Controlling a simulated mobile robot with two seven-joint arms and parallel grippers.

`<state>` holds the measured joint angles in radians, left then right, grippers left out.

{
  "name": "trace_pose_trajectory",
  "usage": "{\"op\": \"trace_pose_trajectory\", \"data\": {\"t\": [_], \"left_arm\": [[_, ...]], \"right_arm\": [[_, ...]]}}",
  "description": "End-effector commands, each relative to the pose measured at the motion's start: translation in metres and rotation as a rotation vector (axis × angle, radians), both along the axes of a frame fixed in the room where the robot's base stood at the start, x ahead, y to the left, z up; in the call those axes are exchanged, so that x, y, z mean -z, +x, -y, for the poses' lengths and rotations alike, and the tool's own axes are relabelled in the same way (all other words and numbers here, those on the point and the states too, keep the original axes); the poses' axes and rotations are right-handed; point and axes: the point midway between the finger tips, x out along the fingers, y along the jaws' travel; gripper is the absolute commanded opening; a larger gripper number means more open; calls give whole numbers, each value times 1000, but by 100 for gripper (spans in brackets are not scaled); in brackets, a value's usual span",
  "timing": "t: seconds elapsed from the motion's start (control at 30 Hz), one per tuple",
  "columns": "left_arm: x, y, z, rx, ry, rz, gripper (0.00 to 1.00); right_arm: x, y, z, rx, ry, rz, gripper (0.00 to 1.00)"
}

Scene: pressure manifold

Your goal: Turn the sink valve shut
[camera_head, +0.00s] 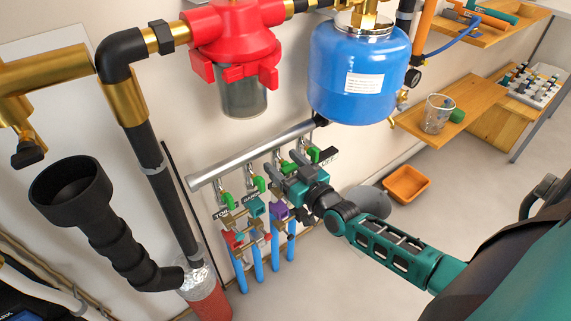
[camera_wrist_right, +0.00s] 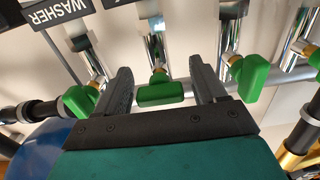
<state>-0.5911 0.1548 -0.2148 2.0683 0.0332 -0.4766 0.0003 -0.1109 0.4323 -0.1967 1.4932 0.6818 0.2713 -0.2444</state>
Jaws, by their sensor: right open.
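A silver manifold pipe (camera_head: 250,155) on the wall carries several valves with green handles. My right gripper (camera_head: 284,165) is open at the third valve from the left. In the right wrist view, that valve's green handle (camera_wrist_right: 160,91) lies between the two fingers (camera_wrist_right: 163,88), with a gap visible on each side. This valve is beside the WASHER valve, whose handle (camera_wrist_right: 80,101) is outside the left finger. The label over the straddled valve is almost wholly cut off, so I cannot read its name. My left gripper is not in view.
Another green handle (camera_wrist_right: 250,76) is close outside the right finger. A blue tank (camera_head: 358,75) and a red filter housing (camera_head: 235,35) hang above the manifold. Blue pipes (camera_head: 275,245) run below. A wooden shelf with a glass jar (camera_head: 437,113) is at right; an orange bin (camera_head: 407,184) sits on the floor.

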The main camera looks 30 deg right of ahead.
Motion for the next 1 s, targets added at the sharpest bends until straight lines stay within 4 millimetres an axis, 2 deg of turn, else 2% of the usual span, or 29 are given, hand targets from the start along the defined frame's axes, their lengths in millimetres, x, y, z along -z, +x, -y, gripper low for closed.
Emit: {"op": "trace_pose_trajectory", "data": {"t": [0.13,0.27,0.7,0.83,1.0], "left_arm": [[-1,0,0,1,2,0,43],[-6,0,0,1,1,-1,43],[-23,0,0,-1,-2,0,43],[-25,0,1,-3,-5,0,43],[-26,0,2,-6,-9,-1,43]], "right_arm": [[0,-4,0,0,0,-1,70],[-1,-20,2,0,-1,-3,70],[-1,-106,8,0,0,-4,70],[-1,-121,10,0,-1,-1,70],[0,-128,10,0,0,0,70]]}}
